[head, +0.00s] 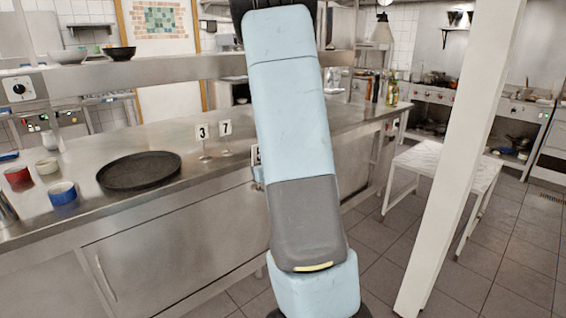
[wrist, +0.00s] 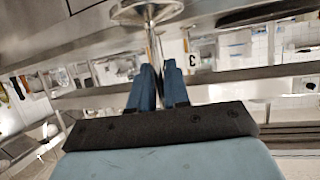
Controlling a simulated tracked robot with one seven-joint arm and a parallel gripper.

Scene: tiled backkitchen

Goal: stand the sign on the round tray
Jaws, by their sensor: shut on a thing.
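The round tray (head: 139,171), black and low-rimmed, lies bare on the steel counter at the left in the head view. My gripper (wrist: 159,72) has blue fingers shut on the thin metal stem of a sign (wrist: 148,12), whose round metal base is at the top of the wrist view. The sign's plate is hidden behind my fingers there. Signs 3 (head: 202,132) and 7 (head: 225,128) stand on the counter, right of the tray.
Left of the tray are a blue cup (head: 63,193), a red cup (head: 18,177) and a white cup (head: 47,166). A raised shelf (head: 180,70) with bowls runs behind the counter. A white post (head: 460,160) and a white table (head: 425,160) stand at the right.

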